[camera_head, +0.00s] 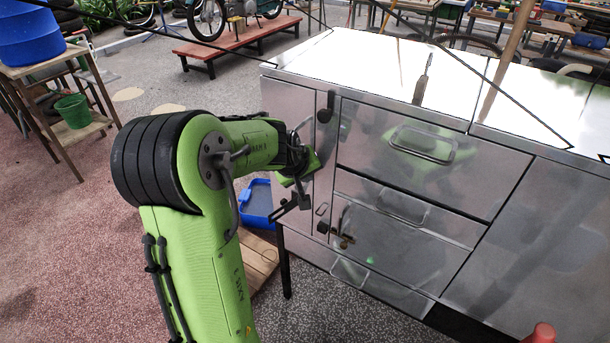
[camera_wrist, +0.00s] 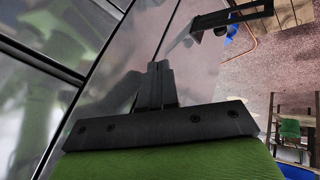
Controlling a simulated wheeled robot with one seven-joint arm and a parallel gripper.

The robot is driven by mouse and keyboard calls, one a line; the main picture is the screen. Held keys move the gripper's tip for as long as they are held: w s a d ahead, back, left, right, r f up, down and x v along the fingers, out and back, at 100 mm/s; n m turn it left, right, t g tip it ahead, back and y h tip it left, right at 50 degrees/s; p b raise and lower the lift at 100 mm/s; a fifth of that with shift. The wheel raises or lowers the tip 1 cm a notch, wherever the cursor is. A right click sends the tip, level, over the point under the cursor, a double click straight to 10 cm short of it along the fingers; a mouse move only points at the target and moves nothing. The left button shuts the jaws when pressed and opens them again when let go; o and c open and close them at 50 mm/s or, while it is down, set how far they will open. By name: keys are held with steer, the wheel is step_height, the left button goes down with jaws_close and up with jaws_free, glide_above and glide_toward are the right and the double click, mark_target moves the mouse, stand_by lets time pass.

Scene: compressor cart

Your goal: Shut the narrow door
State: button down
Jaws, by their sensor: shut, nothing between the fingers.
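The narrow door (camera_head: 325,160) is a slim upright metal panel at the left end of the cart's front, left of the drawers. A black latch (camera_head: 325,108) sits near its top. I cannot tell whether the door is flush or slightly ajar. In the wrist view, my gripper's fingers (camera_wrist: 158,78) are together and empty, over or close to a reflective metal panel (camera_wrist: 125,60); contact is unclear. A dark bracket-like part (camera_wrist: 225,18) shows beyond them.
Drawers with bar handles (camera_head: 420,143) fill the front to the right. A blue bin (camera_head: 258,204) and a wooden pallet (camera_head: 255,262) lie on the floor beside the cart. A red object (camera_head: 540,334) is at the bottom right. Open floor lies left of my arm.

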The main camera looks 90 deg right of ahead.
steer(key=p+v, duration=0.5)
steer(key=v, duration=1)
steer(key=shift+a+r+p, duration=0.25)
steer(key=shift+r+p, duration=0.05)
steer(key=shift+p, duration=0.05)
steer(key=shift+w, duration=0.2)
